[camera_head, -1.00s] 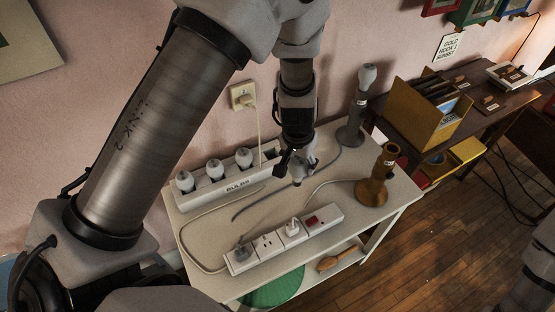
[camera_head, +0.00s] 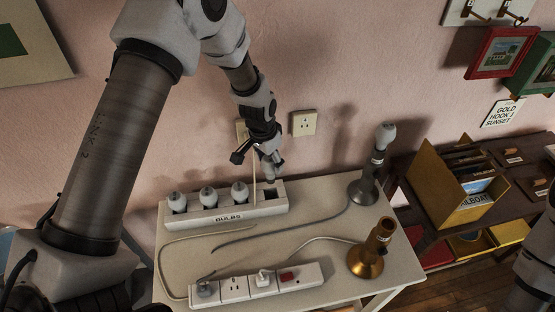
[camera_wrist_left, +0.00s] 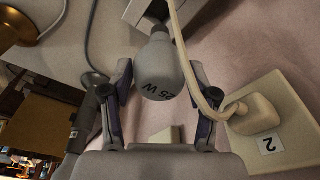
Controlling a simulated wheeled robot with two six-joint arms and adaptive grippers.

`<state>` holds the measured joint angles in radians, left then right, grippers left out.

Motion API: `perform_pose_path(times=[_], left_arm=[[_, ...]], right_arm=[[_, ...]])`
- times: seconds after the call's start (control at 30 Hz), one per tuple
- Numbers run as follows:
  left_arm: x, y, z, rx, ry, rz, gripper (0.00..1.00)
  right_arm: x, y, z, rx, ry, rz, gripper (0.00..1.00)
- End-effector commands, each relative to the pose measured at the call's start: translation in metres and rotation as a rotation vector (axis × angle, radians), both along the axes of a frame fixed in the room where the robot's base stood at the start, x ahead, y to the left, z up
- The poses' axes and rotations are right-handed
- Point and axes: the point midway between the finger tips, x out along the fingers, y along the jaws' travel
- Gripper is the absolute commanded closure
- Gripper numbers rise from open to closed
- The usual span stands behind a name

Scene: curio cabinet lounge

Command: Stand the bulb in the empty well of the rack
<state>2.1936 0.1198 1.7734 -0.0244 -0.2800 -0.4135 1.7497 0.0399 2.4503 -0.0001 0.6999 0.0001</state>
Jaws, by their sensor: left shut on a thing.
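My left gripper (camera_head: 263,152) is shut on a grey bulb (camera_head: 269,172), held above the right end of the white rack (camera_head: 223,219) labelled BULBS. In the left wrist view, the bulb (camera_wrist_left: 159,70) marked "25 W" sits between the two fingers, with its narrow end pointing away toward the rack (camera_wrist_left: 142,12) and a dark well there. Three bulbs (camera_head: 177,201), (camera_head: 208,196), (camera_head: 240,191) stand in the rack's other wells. The empty well (camera_head: 269,197) is the rightmost one, below the held bulb. The right gripper is out of view.
A white cord (camera_head: 254,165) hangs from the wall outlet beside the gripper and passes the rack. A grey lamp (camera_head: 365,185) with a bulb and a brass lamp base (camera_head: 366,260) stand at right. A power strip (camera_head: 262,286) lies in front; cables cross the table.

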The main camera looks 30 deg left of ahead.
Motion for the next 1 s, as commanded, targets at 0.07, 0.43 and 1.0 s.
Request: perform_pose_path(times=[0.07,0.43,1.0], left_arm=[[-0.001,0.000,-0.001,0.000,0.002,0.001,1.00],[-0.001,0.000,-0.007,-0.003,0.002,0.002,1.00],[-0.001,0.000,-0.051,-0.002,0.002,0.001,1.00]], right_arm=[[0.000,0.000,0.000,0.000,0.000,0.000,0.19],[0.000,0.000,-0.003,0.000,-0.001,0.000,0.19],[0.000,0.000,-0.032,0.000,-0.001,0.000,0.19]])
